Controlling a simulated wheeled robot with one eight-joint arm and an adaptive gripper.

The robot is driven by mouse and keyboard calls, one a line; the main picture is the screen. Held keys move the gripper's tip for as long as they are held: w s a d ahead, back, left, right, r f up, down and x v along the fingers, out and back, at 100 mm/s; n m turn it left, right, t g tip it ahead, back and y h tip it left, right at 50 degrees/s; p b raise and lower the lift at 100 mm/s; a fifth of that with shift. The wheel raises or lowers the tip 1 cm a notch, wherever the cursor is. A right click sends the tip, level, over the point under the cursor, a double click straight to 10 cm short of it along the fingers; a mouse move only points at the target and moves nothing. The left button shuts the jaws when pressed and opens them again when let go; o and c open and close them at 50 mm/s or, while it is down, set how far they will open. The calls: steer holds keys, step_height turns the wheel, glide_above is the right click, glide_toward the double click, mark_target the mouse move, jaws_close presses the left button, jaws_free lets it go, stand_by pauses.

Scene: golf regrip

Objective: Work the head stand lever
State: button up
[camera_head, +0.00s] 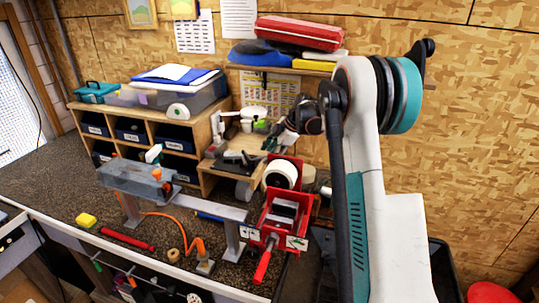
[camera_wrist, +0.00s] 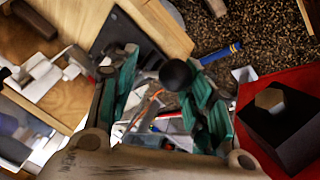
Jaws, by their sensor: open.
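A red stand (camera_head: 284,212) is mounted at the bench's front edge, with a red-handled lever (camera_head: 265,262) sticking out toward the front. In the wrist view, a black block with a tan hexagonal top (camera_wrist: 278,108) sits on a red plate (camera_wrist: 245,92) at the right. A black ball knob (camera_wrist: 175,74) shows between my teal fingertips. I cannot tell if this knob belongs to the stand's lever, or whether a finger touches it. My gripper (camera_wrist: 162,85) is open; in the head view it is small and partly hidden behind my arm, above and behind the red stand.
A grey beam fixture (camera_head: 230,212) with an orange hose (camera_head: 190,238) stands left of the red stand. A white roll (camera_head: 282,173) is behind the stand. A wooden cubby (camera_head: 165,125) with bins stands farther back. A blue marker-like item (camera_wrist: 220,54) lies on the dark bench.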

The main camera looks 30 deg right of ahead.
steer(key=v, duration=1.1)
steer(key=shift+s, duration=0.2)
steer(key=shift+c, duration=0.4)
steer(key=shift+w+a+r, duration=0.1)
steer(key=shift+r, duration=0.1)
steer(key=c, duration=0.4)
steer(key=w+a+r+m+p, duration=0.1)
steer(key=r+p, duration=0.1)
steer(key=w+a+r+m+p, duration=0.1)
steer(key=r+m+p, duration=0.1)
steer(key=a+r+m+p, duration=0.1)
steer(key=a+r+p, duration=0.1)
steer(key=shift+w+a+m+g+h+p, duration=0.15)
steer(key=shift+w+m+g+h+p, duration=0.15)
steer(key=shift+w+m+g, duration=0.1)
jaws_close()
step_height(320, 180, down, 12)
steer(key=w+p, duration=0.1)
steer(key=shift+w+a, duration=0.2)
steer(key=shift+w, duration=0.2)
